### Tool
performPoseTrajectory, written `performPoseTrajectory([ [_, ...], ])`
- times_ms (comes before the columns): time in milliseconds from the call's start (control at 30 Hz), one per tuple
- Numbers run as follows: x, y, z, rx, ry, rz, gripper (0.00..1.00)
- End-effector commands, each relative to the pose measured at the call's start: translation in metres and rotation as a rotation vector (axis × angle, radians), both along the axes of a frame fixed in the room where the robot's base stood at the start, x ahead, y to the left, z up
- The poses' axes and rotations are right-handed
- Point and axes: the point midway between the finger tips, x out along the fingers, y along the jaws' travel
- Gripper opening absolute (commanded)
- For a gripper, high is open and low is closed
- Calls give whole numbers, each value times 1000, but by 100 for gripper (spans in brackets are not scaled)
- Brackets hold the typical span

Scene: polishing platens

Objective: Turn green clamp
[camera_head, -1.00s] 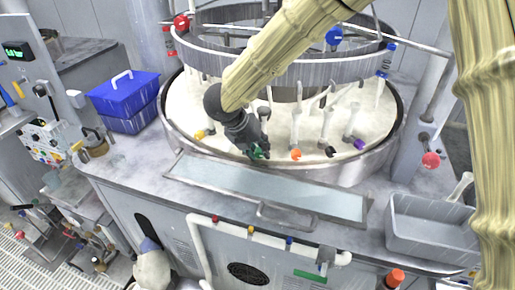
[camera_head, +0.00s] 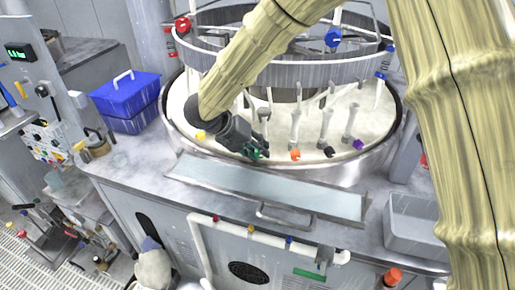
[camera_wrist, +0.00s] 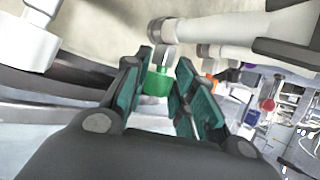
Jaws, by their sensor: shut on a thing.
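The green clamp (camera_wrist: 157,81) sits between the two teal finger pads of my gripper (camera_wrist: 160,95) in the wrist view. It hangs from a short metal stem near the platen's front rim. In the head view my gripper (camera_head: 257,152) reaches down to the rim, and only a bit of green shows at its fingertips, mostly hidden by the fingers. My gripper is shut on the green clamp. The round platen (camera_head: 190,125) has a pale surface.
An orange clamp (camera_head: 295,155), a black one (camera_head: 329,151) and a purple one (camera_head: 358,144) stand to the right along the rim. A yellow one (camera_head: 201,135) is left. A glass-topped panel (camera_head: 270,187) lies in front; a grey tray (camera_head: 410,235) is at right.

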Motion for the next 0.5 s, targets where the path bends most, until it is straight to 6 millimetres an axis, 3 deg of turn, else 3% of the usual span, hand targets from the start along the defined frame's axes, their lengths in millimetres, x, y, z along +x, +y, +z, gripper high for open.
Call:
performPoseTrajectory([
  [267, -2, 2, 0, 0, 3, 2, 2],
  [300, -1, 2, 0, 1, 3, 2, 33],
  [400, -1, 1, 0, 1, 2, 1, 48],
  [500, -1, 0, 0, 1, 1, 1, 48],
])
